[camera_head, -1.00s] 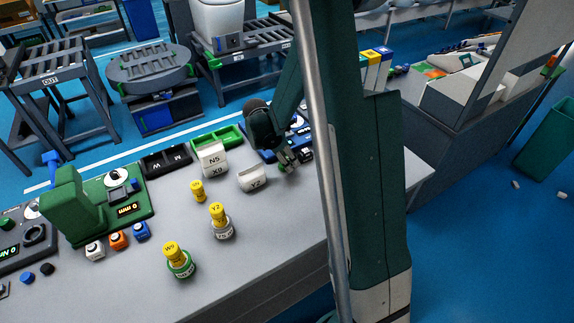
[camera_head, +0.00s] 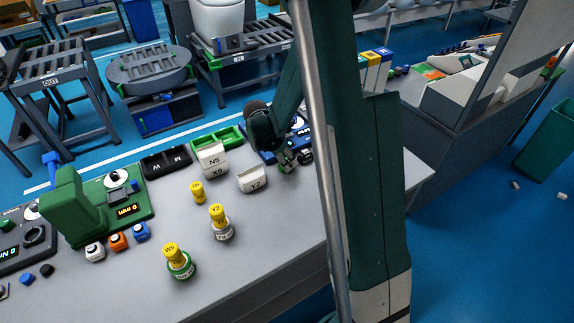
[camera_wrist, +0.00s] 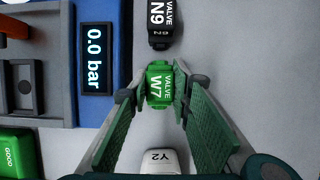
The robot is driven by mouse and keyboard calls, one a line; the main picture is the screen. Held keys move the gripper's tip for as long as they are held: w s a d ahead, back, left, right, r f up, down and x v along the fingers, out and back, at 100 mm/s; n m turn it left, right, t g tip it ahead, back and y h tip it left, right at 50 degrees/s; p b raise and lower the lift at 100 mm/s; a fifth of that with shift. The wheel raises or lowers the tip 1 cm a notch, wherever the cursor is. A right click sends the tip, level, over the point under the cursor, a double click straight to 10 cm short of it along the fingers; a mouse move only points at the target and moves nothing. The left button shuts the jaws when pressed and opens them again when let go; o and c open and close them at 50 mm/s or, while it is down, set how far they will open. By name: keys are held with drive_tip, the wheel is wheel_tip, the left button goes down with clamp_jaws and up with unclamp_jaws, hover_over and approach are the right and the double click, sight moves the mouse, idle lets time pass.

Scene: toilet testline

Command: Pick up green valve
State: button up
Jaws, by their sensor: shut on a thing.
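The green valve, labelled "VALVE W7" (camera_wrist: 159,86), sits between my gripper's two fingertips (camera_wrist: 163,92) in the wrist view. The green ribbed fingers close on it from both sides. In the head view my gripper (camera_head: 287,165) is low at the back of the grey table, to the right of the white Y2 block. The green valve is mostly hidden by the fingers there. I cannot tell whether it is clear of the table.
A black valve marked N9 (camera_wrist: 160,22) lies just beyond the green one. The white Y2 block (camera_head: 252,180) is close by. A blue tester with a "0.0 bar" display (camera_wrist: 96,58) stands on the left. Yellow-topped bottles (camera_head: 219,222) stand toward the front.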

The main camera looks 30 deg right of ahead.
drive_tip(key=shift+r, duration=0.1)
drive_tip(key=shift+r+p, duration=0.85)
drive_tip(key=shift+r, duration=4.05)
